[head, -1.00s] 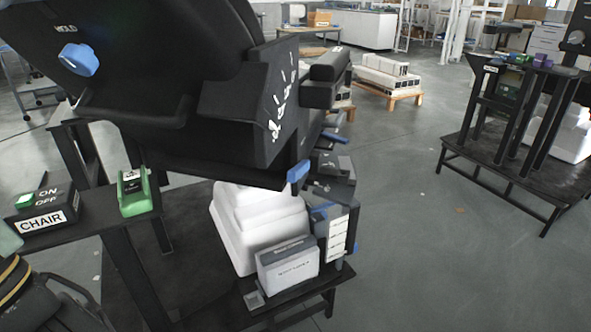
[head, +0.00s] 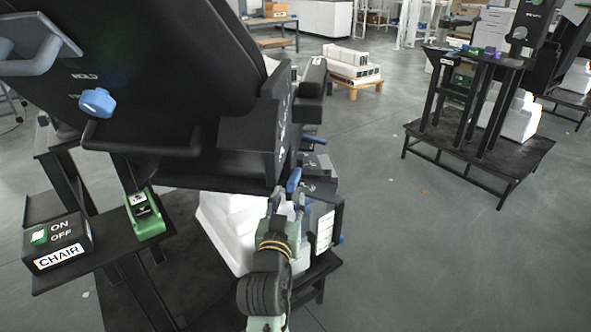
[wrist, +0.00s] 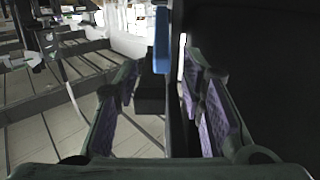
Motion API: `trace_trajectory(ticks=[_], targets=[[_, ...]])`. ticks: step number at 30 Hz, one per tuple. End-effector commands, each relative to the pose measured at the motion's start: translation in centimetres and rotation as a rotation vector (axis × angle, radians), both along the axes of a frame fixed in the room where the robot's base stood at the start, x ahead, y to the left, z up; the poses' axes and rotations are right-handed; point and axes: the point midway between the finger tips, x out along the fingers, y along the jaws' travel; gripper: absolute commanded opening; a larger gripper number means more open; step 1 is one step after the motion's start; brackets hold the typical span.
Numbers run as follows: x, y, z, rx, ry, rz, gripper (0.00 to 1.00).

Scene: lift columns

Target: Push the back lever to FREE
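A blue lever (head: 293,179) hangs at the lower right edge of the black tilted chair body (head: 170,70). White markings on the dark side panel (head: 284,130) above it are too small to read. My gripper (head: 286,202) is just below this lever in the head view. The blue lever (wrist: 161,25) shows upright ahead of that gap; contact cannot be told. A second blue knob (head: 97,102) sits at the left beside the word HOLD; its lower label is partly hidden.
A CHAIR box (head: 58,245) with a green ON/OFF switch and a green switch unit (head: 145,214) stand on the left shelf. White stacked covers (head: 225,230) lie under the chair body. Another black stand (head: 480,150) is at the right. Grey floor between is clear.

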Motion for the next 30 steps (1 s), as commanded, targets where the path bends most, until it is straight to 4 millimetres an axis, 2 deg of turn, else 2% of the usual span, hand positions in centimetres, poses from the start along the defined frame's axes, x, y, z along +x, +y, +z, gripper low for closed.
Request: trace_trajectory(ticks=[9, 15, 21, 29, 30], targets=[[5.7, -0.8, 0.4, 0.001, -0.003, 0.002, 0.37], [8.7, -1.2, 0.3, 0.001, -0.004, 0.003, 0.37], [9.9, -1.4, 0.2, 0.000, -0.005, 0.005, 0.37], [10.0, -1.4, 0.2, 0.001, -0.005, 0.005, 0.37], [10.0, -1.4, 0.2, 0.001, -0.005, 0.005, 0.34]])
